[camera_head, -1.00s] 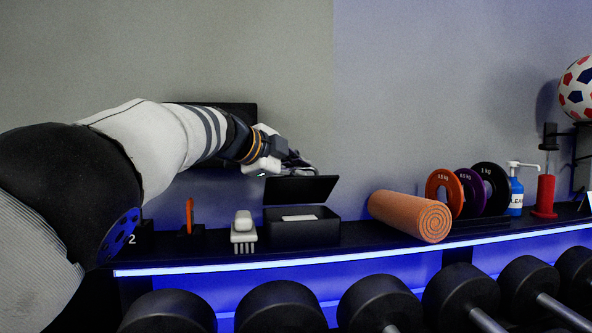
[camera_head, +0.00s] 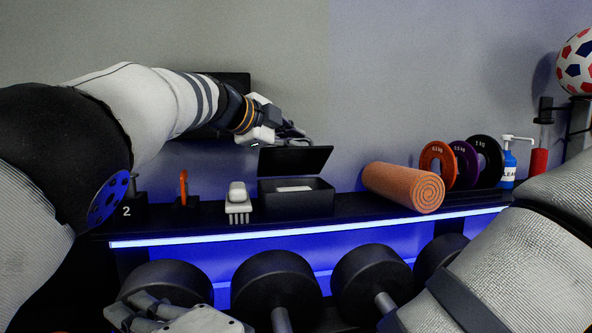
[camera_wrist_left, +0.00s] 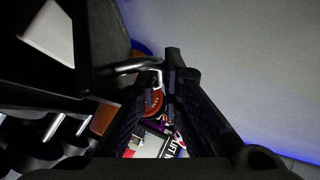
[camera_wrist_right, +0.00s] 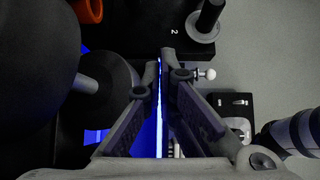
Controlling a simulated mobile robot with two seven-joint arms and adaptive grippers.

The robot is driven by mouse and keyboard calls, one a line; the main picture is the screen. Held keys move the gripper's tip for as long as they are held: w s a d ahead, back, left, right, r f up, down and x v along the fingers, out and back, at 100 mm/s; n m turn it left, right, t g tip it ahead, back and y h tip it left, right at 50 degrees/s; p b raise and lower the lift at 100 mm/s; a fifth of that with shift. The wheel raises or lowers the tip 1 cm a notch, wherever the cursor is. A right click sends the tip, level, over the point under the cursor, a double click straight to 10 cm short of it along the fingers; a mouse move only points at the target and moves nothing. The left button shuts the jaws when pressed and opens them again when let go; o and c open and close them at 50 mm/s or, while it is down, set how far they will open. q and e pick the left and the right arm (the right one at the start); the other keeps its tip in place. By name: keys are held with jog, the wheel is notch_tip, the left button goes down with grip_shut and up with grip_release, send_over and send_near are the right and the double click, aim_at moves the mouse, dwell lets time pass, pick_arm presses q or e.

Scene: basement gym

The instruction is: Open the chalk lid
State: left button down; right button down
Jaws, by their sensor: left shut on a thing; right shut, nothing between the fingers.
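The black chalk box (camera_head: 297,204) stands on the shelf with its lid (camera_head: 295,160) raised and leaning back. A white block (camera_head: 294,189) shows inside the box. My left gripper (camera_head: 303,140) is at the lid's top edge. In the left wrist view the lid (camera_wrist_left: 108,40) has a metal handle (camera_wrist_left: 140,67) that runs to the fingertips (camera_wrist_left: 166,72), and the gripper is shut on it. My right gripper (camera_head: 130,308) is low at the left, in front of the dumbbells. In the right wrist view its fingertips (camera_wrist_right: 165,62) are together and hold nothing.
A brush (camera_head: 238,203) stands left of the box and an orange foam roller (camera_head: 395,186) lies right of it. Dumbbells (camera_head: 275,285) line the rack below the lit shelf edge.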

pick_arm(q)
jog(key=shift+r, duration=0.2)
pick_arm(e)
jog(key=w+d+r+m+t+h, duration=0.2)
jog(key=w+d+r+m+t, duration=0.15)
jog(key=w+m, duration=0.3)
jog(key=w+d+r+m+t+h, duration=0.2)
jog(key=w+d+m+t, duration=0.15)
jog(key=w+m, duration=0.3)
jog(key=m+t+h, duration=0.3)
jog(key=m+h, duration=0.3)
jog(key=m, duration=0.7)
send_near(290, 160)
jog(key=w, duration=0.1)
jog(key=w+a, duration=0.1)
jog(key=w, duration=0.1)
jog(key=shift+w+f+m, duration=0.1)
jog(key=shift+w+m, duration=0.15)
jog(key=shift+m, duration=0.05)
pick_arm(q)
jog(key=shift+s+d, duration=0.1)
pick_arm(e)
jog(key=shift+w+a, duration=0.15)
jog(key=shift+w, duration=0.5)
